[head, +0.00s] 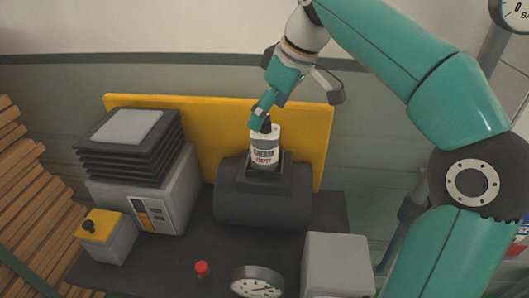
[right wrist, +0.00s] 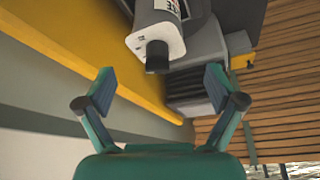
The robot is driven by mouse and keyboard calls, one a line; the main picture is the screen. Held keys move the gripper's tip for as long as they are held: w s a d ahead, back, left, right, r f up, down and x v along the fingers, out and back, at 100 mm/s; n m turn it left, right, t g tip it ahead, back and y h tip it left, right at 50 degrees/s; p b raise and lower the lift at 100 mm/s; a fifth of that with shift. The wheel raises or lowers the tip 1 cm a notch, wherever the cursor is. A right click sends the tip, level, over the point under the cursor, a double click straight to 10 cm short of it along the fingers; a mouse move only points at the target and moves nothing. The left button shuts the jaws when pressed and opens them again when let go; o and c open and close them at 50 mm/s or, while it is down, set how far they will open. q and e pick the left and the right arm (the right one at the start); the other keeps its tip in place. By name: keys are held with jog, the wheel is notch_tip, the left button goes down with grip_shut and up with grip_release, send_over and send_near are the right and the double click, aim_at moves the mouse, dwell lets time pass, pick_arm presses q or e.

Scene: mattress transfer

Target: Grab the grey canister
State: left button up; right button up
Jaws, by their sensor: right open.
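The grey canister (head: 265,149) has a pale grey body, a dark cap and a label with red lettering. It stands upright in a holder on top of a dark cylindrical machine (head: 262,200). In the right wrist view the canister (right wrist: 152,32) is at the top centre, its dark cap between and beyond the fingertips. My right gripper (head: 262,112) is just above the canister in the head view, overlapping its cap. In the right wrist view the right gripper (right wrist: 159,88) is open, with nothing between its fingers. My left gripper is not in view.
A yellow panel (head: 215,130) stands close behind the machine. A grey box with a black bellows (head: 125,150) is to the left. A yellow-topped box (head: 105,237), red knob (head: 202,269), gauge (head: 257,283) and grey block (head: 337,262) are at the front.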

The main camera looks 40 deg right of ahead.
aim_at(265, 149)
jog(key=shift+b+x, duration=0.3)
jog(key=shift+x, duration=2.4)
jog(key=shift+d, duration=0.2)
jog(key=shift+c, duration=0.3)
jog(key=c, duration=1.6)
jog(key=shift+c, duration=0.2)
jog(key=shift+r, duration=0.15)
